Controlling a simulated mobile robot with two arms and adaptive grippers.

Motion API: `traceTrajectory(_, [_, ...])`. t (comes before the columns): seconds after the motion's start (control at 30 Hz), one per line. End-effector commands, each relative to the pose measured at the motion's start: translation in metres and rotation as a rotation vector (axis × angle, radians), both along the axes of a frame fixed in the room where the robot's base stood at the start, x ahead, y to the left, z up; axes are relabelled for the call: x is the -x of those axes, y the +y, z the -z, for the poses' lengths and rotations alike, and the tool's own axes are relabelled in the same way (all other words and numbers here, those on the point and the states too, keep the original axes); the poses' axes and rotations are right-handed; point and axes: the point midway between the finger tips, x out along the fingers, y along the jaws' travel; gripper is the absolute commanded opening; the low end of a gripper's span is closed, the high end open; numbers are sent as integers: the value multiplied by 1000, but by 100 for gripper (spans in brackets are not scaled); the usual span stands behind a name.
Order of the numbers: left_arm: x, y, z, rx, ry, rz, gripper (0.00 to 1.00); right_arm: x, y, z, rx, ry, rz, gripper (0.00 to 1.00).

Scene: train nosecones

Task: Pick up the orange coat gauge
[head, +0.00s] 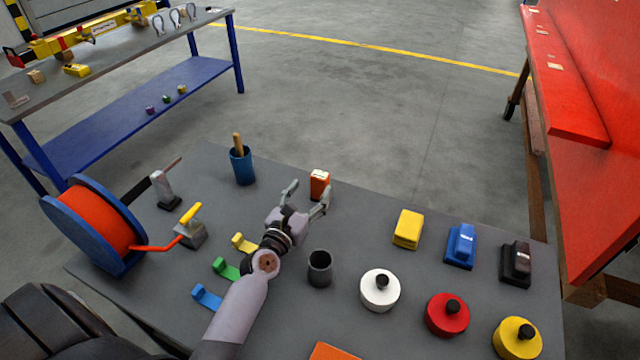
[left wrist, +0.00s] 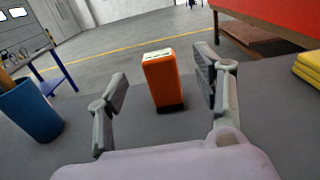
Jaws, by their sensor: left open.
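The orange coat gauge (head: 319,185) is a small upright orange block with a pale top, standing on the grey table near its far edge. My left gripper (head: 306,197) is open just in front of it, with its fingers pointing at it. In the left wrist view the gauge (left wrist: 162,80) stands upright between and a little beyond the two open fingers (left wrist: 160,88). No contact with it shows, and nothing is held. My right gripper is not in view.
A blue cup with a wooden handle (head: 241,163) stands left of the gauge. A yellow block (head: 408,229) is to its right. A dark cup (head: 320,268) sits right of my left forearm. A red-orange reel (head: 95,225) is at the left.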

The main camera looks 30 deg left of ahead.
Motion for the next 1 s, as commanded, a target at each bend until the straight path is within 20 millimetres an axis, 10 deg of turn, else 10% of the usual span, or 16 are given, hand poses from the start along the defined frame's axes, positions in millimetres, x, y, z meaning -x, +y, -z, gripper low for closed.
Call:
traceTrajectory(0.6, [-68, 8, 1, -1, -1, 0, 62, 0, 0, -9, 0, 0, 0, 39])
traceTrajectory(1.0, [-74, 8, 3, -1, 0, 0, 57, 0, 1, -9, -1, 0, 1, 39])
